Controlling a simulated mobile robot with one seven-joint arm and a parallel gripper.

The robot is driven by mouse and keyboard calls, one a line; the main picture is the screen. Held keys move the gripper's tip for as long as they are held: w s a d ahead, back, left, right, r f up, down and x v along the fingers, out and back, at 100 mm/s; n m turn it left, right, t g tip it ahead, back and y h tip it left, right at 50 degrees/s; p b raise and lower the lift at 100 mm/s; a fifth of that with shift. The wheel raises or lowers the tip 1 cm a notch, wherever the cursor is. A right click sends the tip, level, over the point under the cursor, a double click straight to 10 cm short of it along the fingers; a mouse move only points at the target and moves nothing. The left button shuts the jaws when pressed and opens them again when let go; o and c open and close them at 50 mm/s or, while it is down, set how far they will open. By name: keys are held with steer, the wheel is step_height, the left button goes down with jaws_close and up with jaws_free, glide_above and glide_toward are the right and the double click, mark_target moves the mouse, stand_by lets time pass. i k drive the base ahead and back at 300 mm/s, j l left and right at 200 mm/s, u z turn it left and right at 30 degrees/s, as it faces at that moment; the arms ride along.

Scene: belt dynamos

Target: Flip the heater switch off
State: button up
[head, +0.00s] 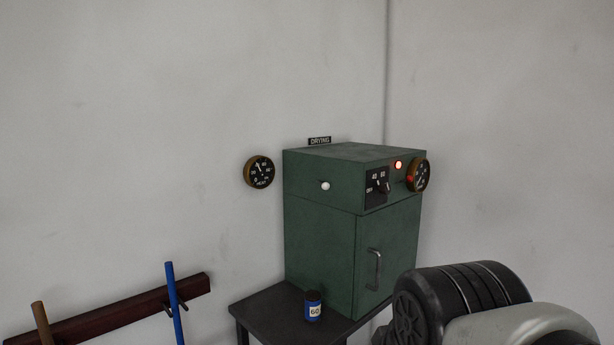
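A green drying cabinet (322,235) stands against the corner, with a sign reading DRYING (319,141) behind its top. Its upper front holds a black dial plate (377,187) marked OFF, 40 and 60, with a dark knob or lever whose exact setting I cannot make out. No part is labelled as the heater switch. A lamp (398,164) above glows orange-red. A small white round knob (325,186) sits on the cabinet's left side. A small red part (410,180) shows beside the front gauge. My gripper is out of view.
The cabinet door has a metal handle (375,269) and looks shut. A wooden rack (118,311) is at lower left.

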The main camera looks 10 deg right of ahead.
mark_target(409, 178)
steer(key=z, duration=0.75)
